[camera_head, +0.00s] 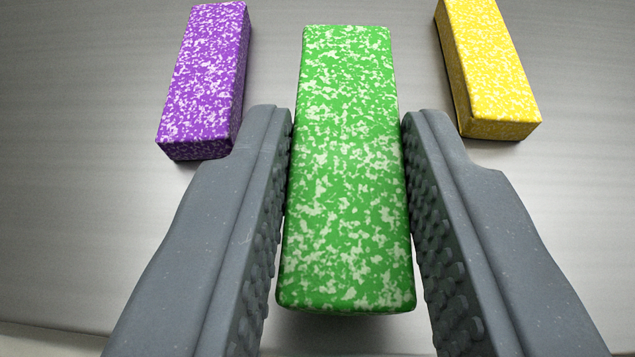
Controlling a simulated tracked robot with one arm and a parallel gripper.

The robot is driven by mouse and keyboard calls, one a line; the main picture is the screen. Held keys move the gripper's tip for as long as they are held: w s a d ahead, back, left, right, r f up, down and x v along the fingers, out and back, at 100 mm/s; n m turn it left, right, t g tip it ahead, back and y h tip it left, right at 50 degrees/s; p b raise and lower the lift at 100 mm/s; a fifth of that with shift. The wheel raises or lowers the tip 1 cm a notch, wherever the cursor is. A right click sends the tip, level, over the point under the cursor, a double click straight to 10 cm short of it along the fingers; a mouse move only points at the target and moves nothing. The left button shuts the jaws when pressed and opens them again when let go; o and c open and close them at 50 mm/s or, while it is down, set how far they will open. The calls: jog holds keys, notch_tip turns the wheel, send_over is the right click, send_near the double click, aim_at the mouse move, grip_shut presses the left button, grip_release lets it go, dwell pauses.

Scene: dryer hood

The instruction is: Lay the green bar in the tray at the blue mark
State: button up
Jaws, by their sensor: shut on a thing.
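The green bar (348,170), speckled with white, lies lengthwise between the two grey fingers of my gripper (348,115). The tray and the blue mark are not in view.
A purple speckled bar (205,75) lies to the left of the green bar, near the left fingertip. A yellow speckled bar (487,65) lies to the right, beyond the right fingertip. The grey metal surface (80,150) is bare at the far left. A pale edge (45,340) shows at bottom left.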

jog(key=shift+f, duration=1.25)
jog(key=shift+f, duration=0.1)
jog(key=o, duration=1)
jog(key=shift+s+r, duration=0.35)
jog(key=shift+s, duration=0.05)
jog(key=p+v, duration=0.1)
jog(key=v, duration=1)
jog(key=shift+s, duration=0.1)
